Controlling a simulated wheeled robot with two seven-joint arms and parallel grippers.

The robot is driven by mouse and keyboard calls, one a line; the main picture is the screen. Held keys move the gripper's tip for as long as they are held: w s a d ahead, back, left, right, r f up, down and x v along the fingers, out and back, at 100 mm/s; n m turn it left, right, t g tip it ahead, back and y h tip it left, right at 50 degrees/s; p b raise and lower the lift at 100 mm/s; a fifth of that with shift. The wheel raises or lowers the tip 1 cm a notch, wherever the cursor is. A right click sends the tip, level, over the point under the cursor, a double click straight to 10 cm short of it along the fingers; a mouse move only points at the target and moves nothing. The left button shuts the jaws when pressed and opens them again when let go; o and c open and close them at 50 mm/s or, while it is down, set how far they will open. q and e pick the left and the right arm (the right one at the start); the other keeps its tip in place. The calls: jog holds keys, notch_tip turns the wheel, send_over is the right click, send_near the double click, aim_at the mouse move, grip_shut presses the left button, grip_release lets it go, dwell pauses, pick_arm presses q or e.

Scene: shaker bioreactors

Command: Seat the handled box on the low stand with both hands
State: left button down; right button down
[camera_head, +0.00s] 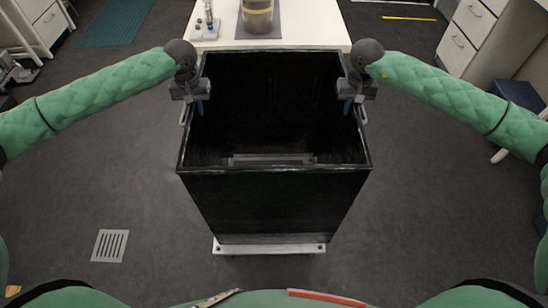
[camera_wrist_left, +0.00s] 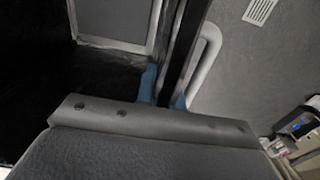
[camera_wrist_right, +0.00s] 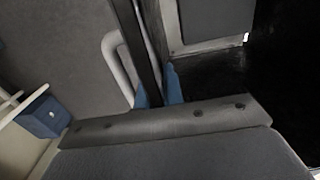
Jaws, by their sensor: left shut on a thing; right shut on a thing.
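The black open-topped handled box (camera_head: 275,205) stands upright in the middle of the head view. A pale handle is on each side, seen in the left wrist view (camera_wrist_left: 207,60) and right wrist view (camera_wrist_right: 117,68). My left gripper (camera_head: 193,103) is shut on the box's left side wall by its handle, blue fingertips on both faces. My right gripper (camera_head: 354,103) grips the right side wall the same way. The white low stand (camera_head: 269,248) shows as a strip below the box's near bottom edge; the box hides the rest. I cannot tell whether they touch.
A white table (camera_head: 308,35) stands just behind the box, with a jar (camera_head: 257,17) on a grey mat and small glassware at its left. White drawer units stand at both back corners. A floor grate (camera_head: 110,245) lies at left. The floor beside the box is clear.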

pick_arm(q)
jog(key=shift+w+r, duration=0.1)
jog(key=shift+r, duration=0.05)
pick_arm(e)
jog(key=shift+w+r, duration=0.1)
jog(key=shift+r, duration=0.05)
dwell(0.4)
pick_arm(q)
jog(key=shift+r, duration=0.1)
pick_arm(e)
jog(key=shift+r, duration=0.1)
